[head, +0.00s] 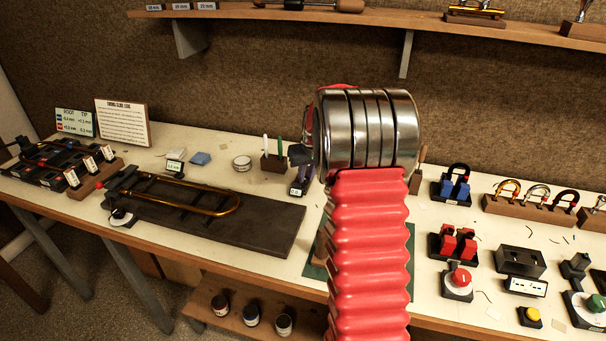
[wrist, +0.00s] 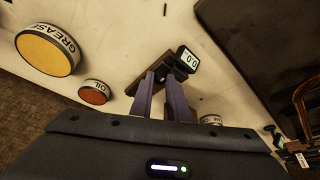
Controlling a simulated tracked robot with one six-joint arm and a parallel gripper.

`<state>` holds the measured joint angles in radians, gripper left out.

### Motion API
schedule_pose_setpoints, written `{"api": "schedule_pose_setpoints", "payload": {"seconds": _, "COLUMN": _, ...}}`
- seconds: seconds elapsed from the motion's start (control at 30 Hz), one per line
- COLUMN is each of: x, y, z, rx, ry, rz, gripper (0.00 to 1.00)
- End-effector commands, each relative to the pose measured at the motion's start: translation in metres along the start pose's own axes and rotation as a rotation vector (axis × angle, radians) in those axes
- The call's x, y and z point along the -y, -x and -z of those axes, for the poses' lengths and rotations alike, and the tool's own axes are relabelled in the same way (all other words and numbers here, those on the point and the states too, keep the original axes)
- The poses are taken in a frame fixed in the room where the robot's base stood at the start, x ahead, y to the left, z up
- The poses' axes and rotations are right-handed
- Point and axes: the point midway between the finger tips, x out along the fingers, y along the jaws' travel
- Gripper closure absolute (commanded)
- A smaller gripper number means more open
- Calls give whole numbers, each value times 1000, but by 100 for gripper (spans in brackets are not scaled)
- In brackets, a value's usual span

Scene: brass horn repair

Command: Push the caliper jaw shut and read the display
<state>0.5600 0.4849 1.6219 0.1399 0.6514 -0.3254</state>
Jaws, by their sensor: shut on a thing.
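In the wrist view, the caliper's display (wrist: 187,61) shows what looks like 0.0 on a small dark-framed screen. It sits just beyond the tips of my gripper (wrist: 164,76). The two purple fingers are shut on the caliper, with a narrow gap between them, and a dark strip lies at their tips. Which part of the caliper they hold, and its jaws, I cannot make out. In the head view my red-sleeved arm hides most of this spot; a small display (head: 295,191) shows beside my gripper (head: 302,178), its digits too small to read surely.
Grease (wrist: 48,52) and oil (wrist: 95,92) containers stand left of my fingers in the wrist view. In the head view a dark board with a brass slide (head: 185,195) lies to the left. Red blocks (head: 458,243) and several small fixtures stand to the right. A shelf (head: 380,22) runs above.

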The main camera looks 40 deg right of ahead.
Motion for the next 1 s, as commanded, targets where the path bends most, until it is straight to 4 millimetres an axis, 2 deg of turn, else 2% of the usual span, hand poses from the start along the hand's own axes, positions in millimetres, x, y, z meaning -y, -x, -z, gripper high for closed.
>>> {"api": "schedule_pose_setpoints", "payload": {"seconds": 0.2, "x": 4, "y": 0, "z": -3, "rx": 8, "ry": -1, "rz": 6, "gripper": 100}}
{"api": "schedule_pose_setpoints", "payload": {"seconds": 0.23, "x": 4, "y": 0, "z": -3, "rx": 9, "ry": -1, "rz": 7, "gripper": 84}}
{"api": "schedule_pose_setpoints", "payload": {"seconds": 0.5, "x": 3, "y": 0, "z": -2, "rx": 6, "ry": -2, "rz": 5, "gripper": 66}}
{"api": "schedule_pose_setpoints", "payload": {"seconds": 0.8, "x": 1, "y": 2, "z": -2, "rx": 4, "ry": -3, "rz": 3, "gripper": 66}}
{"api": "schedule_pose_setpoints", "payload": {"seconds": 1.0, "x": 1, "y": 18, "z": -1, "rx": 2, "ry": -3, "rz": 3, "gripper": 66}}
